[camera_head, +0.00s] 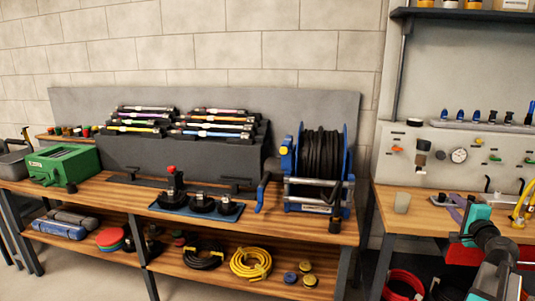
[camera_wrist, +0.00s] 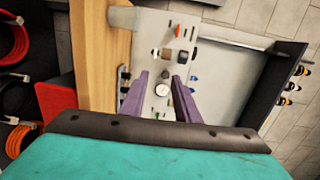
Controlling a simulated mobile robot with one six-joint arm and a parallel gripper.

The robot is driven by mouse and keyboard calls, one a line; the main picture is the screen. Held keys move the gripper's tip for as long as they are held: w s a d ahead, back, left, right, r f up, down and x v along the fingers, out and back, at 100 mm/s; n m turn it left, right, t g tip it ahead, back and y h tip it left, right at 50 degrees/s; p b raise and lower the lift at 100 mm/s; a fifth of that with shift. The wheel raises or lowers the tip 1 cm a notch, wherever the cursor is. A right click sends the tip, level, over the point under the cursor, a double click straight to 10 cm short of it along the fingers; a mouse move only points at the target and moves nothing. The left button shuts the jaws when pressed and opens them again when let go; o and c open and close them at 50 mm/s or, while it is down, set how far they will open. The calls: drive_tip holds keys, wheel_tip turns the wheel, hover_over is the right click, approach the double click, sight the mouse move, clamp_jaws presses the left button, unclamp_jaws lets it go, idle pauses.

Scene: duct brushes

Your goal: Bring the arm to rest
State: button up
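My gripper (camera_wrist: 160,80) shows in the wrist view as two purple fingers standing apart with nothing held between them. Behind the gap is the pale wall panel with a round gauge (camera_wrist: 161,90). In the head view my gripper (camera_head: 453,205) is at the lower right, in front of the panel and above the right bench. My teal and dark arm comes up from the bottom right corner. I cannot tell exactly how far the fingers are from the bench or panel.
A red bin (camera_head: 458,252) is close by my arm. The left bench (camera_head: 110,200) carries a hose reel (camera_head: 320,165), a dark rack (camera_head: 180,155) of brushes and a green box (camera_head: 62,165). A shelf (camera_head: 460,14) hangs above the panel.

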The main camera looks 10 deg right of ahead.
drive_tip(key=w+a+f+n+g+y, duration=0.2)
drive_tip(key=w+a+f+n+y, duration=0.15)
drive_tip(key=a+f, duration=0.65)
drive_tip(key=w+a+f+n+g+y, duration=0.2)
drive_tip(key=w+a+f, duration=0.2)
drive_tip(key=a+f, duration=0.7)
drive_tip(key=s+a+f+n+g+y, duration=0.2)
drive_tip(key=a+f+n+g, duration=0.1)
drive_tip(key=a+f, duration=0.7)
drive_tip(key=s+a+f+n+g+y, duration=0.25)
drive_tip(key=a+f, duration=0.55)
drive_tip(key=f, duration=0.4)
drive_tip(key=s+a+f+n+g, duration=0.5)
drive_tip(key=s+a+f+g, duration=0.1)
drive_tip(key=s+a+f, duration=0.8)
drive_tip(key=s+a+f+n+g+h, duration=0.1)
drive_tip(key=s+f+n+g+h, duration=0.1)
drive_tip(key=s, duration=0.8)
drive_tip(key=s+a+f+n+g+h, duration=0.2)
drive_tip(key=s+f+n+g, duration=0.1)
drive_tip(key=s, duration=0.8)
wheel_tip(320, 180, down, 2)
drive_tip(key=shift+s+a+f+n+g, duration=0.1)
drive_tip(key=shift+s+a+n+g, duration=0.2)
drive_tip(key=shift+g, duration=0.25)
drive_tip(key=shift+d, duration=0.15)
